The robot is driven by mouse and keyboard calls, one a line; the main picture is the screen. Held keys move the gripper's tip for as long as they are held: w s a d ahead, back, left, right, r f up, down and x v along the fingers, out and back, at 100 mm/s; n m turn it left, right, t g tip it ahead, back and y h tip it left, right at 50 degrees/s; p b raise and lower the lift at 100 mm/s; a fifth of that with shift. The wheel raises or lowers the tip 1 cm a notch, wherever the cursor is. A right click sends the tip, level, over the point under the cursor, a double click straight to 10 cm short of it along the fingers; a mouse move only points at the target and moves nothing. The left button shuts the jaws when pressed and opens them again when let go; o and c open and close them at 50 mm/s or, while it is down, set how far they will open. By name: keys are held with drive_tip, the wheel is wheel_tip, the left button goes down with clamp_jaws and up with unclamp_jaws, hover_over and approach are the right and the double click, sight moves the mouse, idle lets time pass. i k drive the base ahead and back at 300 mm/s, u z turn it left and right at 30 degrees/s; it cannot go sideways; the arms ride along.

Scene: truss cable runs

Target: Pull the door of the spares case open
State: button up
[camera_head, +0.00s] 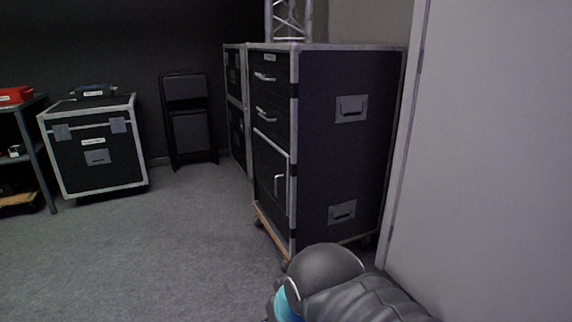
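The spares case appears to be the tall black case (345,165) with metal edges, standing right of centre on a wheeled base. Its front faces left and has two drawers with bar handles at the top, the upper drawer (267,75) and the lower drawer (269,118). Below them is a door (268,182) with a silver edge and an upright handle (279,185). The door looks shut. Part of my arm shows at the bottom right, in front of the case's lower front corner. My gripper is not in view.
A pale wall or panel (490,160) stands close on the right. A smaller black case (97,150) and a shelf (32,150) stand at the left. A folded chair (188,120) leans at the back. The grey carpet (165,245) left of the tall case is clear.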

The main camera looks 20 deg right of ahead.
sight(272, 163)
drive_tip(key=z, duration=0.5)
drive_tip(key=k, duration=1.15)
drive_tip(key=u, duration=1.25)
drive_tip(key=i, duration=1.5)
drive_tip(key=z, duration=0.75)
drive_tip(key=i, duration=0.65)
drive_tip(key=z, duration=0.65)
